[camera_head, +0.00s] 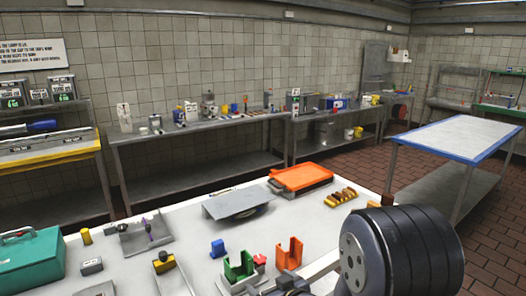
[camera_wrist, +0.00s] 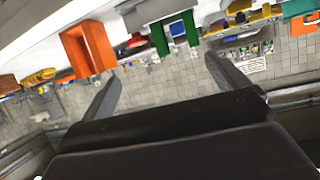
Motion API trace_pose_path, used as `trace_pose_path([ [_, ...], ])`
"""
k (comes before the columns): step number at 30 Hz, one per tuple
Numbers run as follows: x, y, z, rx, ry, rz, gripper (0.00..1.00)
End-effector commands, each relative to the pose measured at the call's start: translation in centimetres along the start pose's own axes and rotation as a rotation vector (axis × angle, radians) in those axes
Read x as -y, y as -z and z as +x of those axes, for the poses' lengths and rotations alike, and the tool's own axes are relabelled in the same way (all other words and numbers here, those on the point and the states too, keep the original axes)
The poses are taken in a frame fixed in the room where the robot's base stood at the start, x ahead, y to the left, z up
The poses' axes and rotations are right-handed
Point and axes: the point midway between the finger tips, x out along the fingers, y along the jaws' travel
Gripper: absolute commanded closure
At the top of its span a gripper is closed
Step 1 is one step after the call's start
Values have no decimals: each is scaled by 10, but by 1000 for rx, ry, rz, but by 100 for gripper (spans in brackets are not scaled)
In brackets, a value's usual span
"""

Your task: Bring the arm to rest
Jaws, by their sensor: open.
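My arm (camera_head: 400,252) shows as a large dark grey joint at the lower right of the head view, over the front edge of the white table (camera_head: 185,220). My gripper (camera_wrist: 160,68) shows in the wrist view with its two fingers spread wide apart and nothing between them. The wrist picture is turned over, with the table's things along its top. Beyond the fingers are an orange U-shaped block (camera_wrist: 90,50) and a green U-shaped block (camera_wrist: 178,32), both apart from the fingers. In the head view the fingers cannot be made out.
On the table, the green block (camera_head: 240,268) and orange block (camera_head: 288,254) stand near my arm. A blue-edged table (camera_head: 460,136) stands right; brown floor (camera_head: 485,235) is clear.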

Motion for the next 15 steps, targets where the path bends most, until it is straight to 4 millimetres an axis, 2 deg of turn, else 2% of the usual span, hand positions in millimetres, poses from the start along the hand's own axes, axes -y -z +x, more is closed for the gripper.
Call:
trace_pose_path([
  [15,-44,-68,-17,1,-206,90,6],
])
